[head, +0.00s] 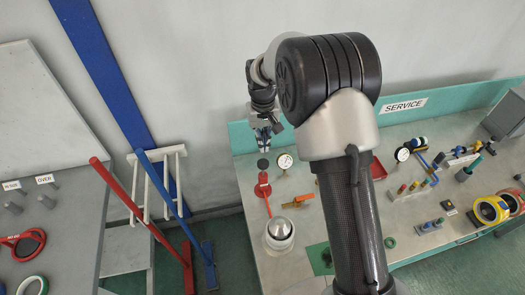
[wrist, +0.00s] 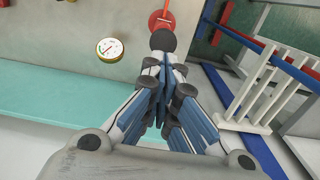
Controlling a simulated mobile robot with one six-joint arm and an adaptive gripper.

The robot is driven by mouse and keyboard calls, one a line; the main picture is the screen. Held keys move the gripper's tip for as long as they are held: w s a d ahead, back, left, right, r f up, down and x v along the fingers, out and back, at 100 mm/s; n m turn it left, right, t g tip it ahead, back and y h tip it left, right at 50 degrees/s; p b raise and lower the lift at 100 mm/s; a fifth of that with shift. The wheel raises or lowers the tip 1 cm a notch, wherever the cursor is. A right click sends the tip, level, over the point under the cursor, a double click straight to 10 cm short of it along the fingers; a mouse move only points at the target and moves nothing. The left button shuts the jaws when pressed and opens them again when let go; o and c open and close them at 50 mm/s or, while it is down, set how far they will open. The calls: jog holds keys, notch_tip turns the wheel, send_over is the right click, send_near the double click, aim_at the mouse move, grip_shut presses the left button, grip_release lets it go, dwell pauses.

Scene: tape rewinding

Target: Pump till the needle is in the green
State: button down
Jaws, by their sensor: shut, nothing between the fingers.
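The pump has a round black knob (head: 263,164) over a red body (head: 263,188) near the left end of the service bench. The knob (wrist: 162,40) and red body (wrist: 161,20) also show at the top of the wrist view. A round gauge (head: 285,161) stands just right of the pump; in the wrist view the gauge (wrist: 110,49) is left of the knob. Its needle is too small to read surely. My gripper (head: 266,138) is shut and empty, its tips close to the knob (wrist: 163,62). I cannot tell whether they touch.
An orange-handled valve (head: 304,198) and a silver dome (head: 280,230) stand on the bench near the pump. A second gauge (head: 402,154) is farther right. A teal back panel (head: 243,137) edges the bench. Red (head: 130,203) and blue (head: 170,195) long-handled tools lean left of it.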

jog(key=shift+r, duration=1.7)
